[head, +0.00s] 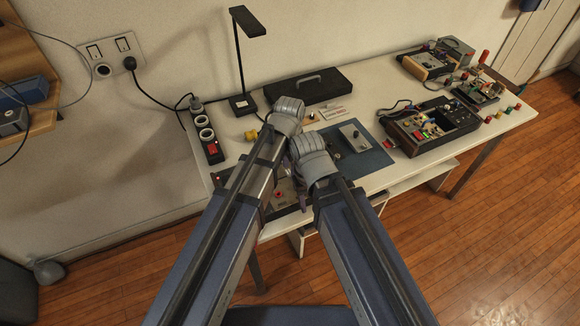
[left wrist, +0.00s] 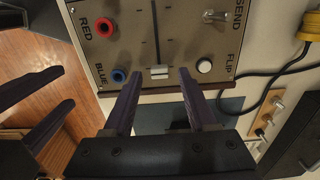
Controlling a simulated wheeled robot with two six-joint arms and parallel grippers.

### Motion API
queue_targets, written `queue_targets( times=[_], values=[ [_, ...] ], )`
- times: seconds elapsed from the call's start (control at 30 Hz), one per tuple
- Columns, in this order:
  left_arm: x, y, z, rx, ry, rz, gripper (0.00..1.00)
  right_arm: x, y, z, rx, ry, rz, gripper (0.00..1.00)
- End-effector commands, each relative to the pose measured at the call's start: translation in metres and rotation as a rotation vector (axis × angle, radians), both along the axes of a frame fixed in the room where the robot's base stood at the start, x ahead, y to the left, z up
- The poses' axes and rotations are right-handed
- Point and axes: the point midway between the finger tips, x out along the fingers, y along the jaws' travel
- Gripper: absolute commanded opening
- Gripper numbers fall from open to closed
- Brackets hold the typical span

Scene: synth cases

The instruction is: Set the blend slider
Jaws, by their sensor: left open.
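The control panel (left wrist: 150,35) fills the top of the left wrist view. Its slider has a pale cap (left wrist: 160,72) at the near end of a vertical slot with tick marks. My left gripper (left wrist: 161,73) is open, one finger on each side of the cap; I cannot tell if either touches it. My right gripper (left wrist: 66,87) shows at the left edge of that view, its fingers apart and empty, beside the panel. In the head view the panel (head: 283,201) shows partly between my arms, which hide the slider; my fingers are mostly hidden there.
Beside the slider are a red jack (left wrist: 105,26), a blue jack (left wrist: 119,75), a white FLIP button (left wrist: 204,66) and a toggle switch (left wrist: 215,17). A blue mat (head: 367,160), desk lamp (head: 240,60), power strip (head: 207,135) and several electronic boxes occupy the table.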

Motion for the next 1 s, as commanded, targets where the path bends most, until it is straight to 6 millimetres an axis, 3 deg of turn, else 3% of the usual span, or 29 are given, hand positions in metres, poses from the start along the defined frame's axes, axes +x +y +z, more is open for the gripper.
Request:
queue_targets(
  times=[0.6,1.0],
  values=[
    [0.000,-0.001,0.072,-0.001,0.000,0.000,0.57,0.000,0.000,0.072,0.000,0.000,0.000,0.50],
    [0.000,-0.001,0.074,-0.001,0.000,0.000,0.57,0.000,0.000,0.074,0.000,0.000,0.000,0.50]
  ],
)
